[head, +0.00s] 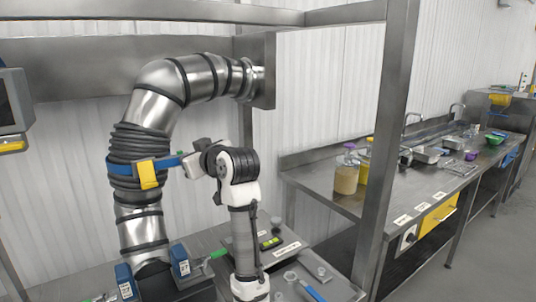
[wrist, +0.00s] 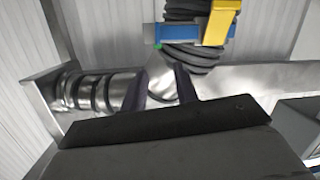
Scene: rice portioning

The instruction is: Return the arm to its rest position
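My arm (head: 240,200) rises at the centre of the head view, white with black joints, and bends left at the top. Its gripper end points toward the big silver pipe (head: 145,228) and looks close to the blue strap around it. I cannot tell whether it touches. In the wrist view my gripper (wrist: 162,72) shows two dark fingers standing apart, with nothing held between them. The pipe's shiny bend shows behind the fingers. The fingertips are hard to make out in the head view.
The ribbed sleeve carries a yellow clasp (head: 147,175). A steel post (head: 388,140) stands right of the arm. A steel counter (head: 335,200) holds jars and trays beyond it. A low bench with a scale (head: 270,242) and small containers lies around the arm's base.

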